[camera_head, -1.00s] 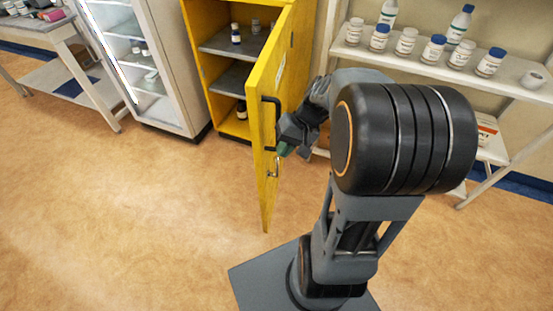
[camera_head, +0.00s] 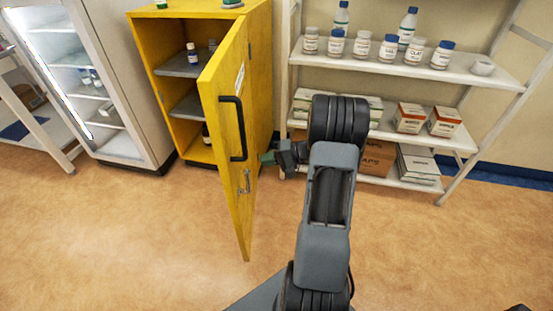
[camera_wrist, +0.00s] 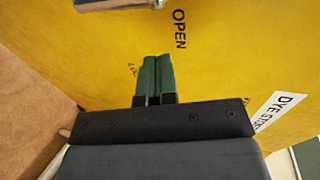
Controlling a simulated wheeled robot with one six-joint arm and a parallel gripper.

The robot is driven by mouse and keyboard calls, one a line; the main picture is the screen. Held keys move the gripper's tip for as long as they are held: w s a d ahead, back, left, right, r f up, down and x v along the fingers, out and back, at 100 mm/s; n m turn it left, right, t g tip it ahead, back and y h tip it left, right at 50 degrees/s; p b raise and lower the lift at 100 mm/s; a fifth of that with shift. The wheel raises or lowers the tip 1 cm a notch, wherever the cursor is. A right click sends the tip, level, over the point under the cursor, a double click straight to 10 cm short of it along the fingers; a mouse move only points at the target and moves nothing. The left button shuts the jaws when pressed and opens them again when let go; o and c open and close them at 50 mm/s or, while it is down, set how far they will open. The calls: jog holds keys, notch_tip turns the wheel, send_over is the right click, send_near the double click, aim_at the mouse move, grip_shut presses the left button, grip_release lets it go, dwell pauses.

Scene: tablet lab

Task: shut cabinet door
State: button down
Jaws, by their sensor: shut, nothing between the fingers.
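The yellow cabinet (camera_head: 262,60) stands against the wall with its door (camera_head: 226,115) swung wide open toward me. The door has a black bar handle (camera_head: 237,128) and a small metal latch (camera_head: 245,182) below it. My gripper (camera_head: 268,158) is at the right side of the door, at about the height of the handle's lower end. In the wrist view my gripper's green fingertips (camera_wrist: 155,75) are together and empty, pointing at the yellow door face (camera_wrist: 90,60). Whether they touch it I cannot tell.
A glass-fronted white cabinet (camera_head: 130,80) stands left of the yellow one. A white shelf rack (camera_head: 460,72) with bottles and boxes stands behind my arm on the right. The floor (camera_head: 130,235) in front and left of the door is clear.

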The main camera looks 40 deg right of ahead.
aim_at(238, 165)
jog(key=x, duration=0.5)
jog(key=shift+w+a+r, duration=0.15)
jog(key=shift+a+r, duration=0.05)
jog(key=shift+a, duration=0.1)
jog(key=shift+w+a+b, duration=0.35)
jog(key=shift+w+a, duration=0.25)
jog(key=shift+a, duration=0.2)
